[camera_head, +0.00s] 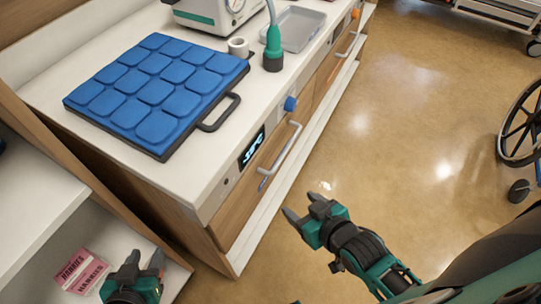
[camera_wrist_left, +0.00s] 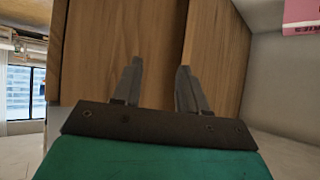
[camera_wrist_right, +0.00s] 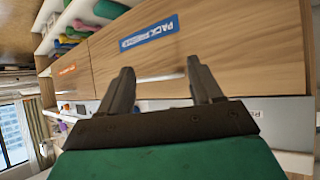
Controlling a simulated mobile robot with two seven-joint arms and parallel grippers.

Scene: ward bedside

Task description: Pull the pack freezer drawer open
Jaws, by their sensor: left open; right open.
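The pack freezer drawer (camera_head: 238,208) is a wooden front under the white counter, flush with the cabinet, below a small temperature display. Its pale bar handle (camera_head: 282,150) runs along the front. In the right wrist view the blue label (camera_wrist_right: 149,33) reads "PACK FREEZER", and the handle (camera_wrist_right: 160,78) appears beyond and between my fingertips. My right gripper (camera_head: 303,206) is open and empty, apart from the handle, over the floor in front of the cabinet. My left gripper (camera_head: 145,257) is open and empty at the cabinet's near end; its wrist view shows wooden panels (camera_wrist_left: 218,60).
A blue quilted pad (camera_head: 158,85) with a dark handle lies on the counter (camera_head: 190,185). A green-topped device (camera_head: 273,50), a tape roll (camera_head: 238,46) and a grey tray (camera_head: 295,28) stand behind it. A wheelchair wheel (camera_head: 522,125) is at the right. The floor between is clear.

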